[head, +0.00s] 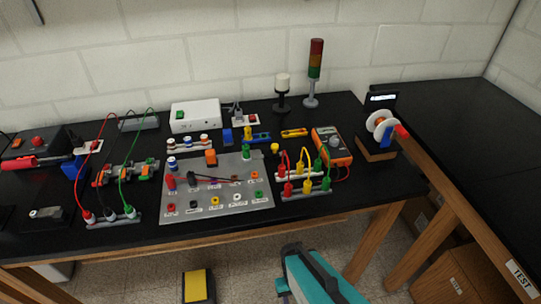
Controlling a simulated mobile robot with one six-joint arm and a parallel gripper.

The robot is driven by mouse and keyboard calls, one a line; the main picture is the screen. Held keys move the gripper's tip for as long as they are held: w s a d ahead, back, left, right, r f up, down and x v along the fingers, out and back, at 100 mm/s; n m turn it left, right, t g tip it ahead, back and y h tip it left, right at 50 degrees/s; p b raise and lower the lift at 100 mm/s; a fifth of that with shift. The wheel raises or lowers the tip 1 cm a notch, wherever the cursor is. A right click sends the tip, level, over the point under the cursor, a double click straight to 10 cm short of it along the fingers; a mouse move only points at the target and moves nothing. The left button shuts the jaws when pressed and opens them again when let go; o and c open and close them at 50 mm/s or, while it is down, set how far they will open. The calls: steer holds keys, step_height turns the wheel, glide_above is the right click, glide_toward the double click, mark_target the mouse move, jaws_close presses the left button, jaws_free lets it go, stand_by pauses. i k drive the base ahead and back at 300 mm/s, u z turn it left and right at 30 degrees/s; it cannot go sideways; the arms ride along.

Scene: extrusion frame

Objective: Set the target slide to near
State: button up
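I cannot tell for sure which object is the target slide. The likeliest is a small blue rail (261,138) at the back middle of the black bench, with an upright yellow piece (248,132) on it. A blue block (227,136) stands at the rail's left end. The yellow piece is nearer the left end of the rail than the right. Any position marks are too small to read. My teal arm shows at the bottom edge, in front of the bench and well away from the rail. No gripper fingers can be made out.
A grey panel (237,201) with coloured sockets lies in front of the rail. Red, yellow and green leads stand at its right, beside an orange multimeter (333,146). A white box (196,115) and a stack light (314,73) stand behind. The floor before the bench is partly clear.

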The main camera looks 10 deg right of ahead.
mark_target(273, 153)
steer(key=u, duration=1.15)
steer(key=k, duration=1.05)
steer(key=u, duration=0.15)
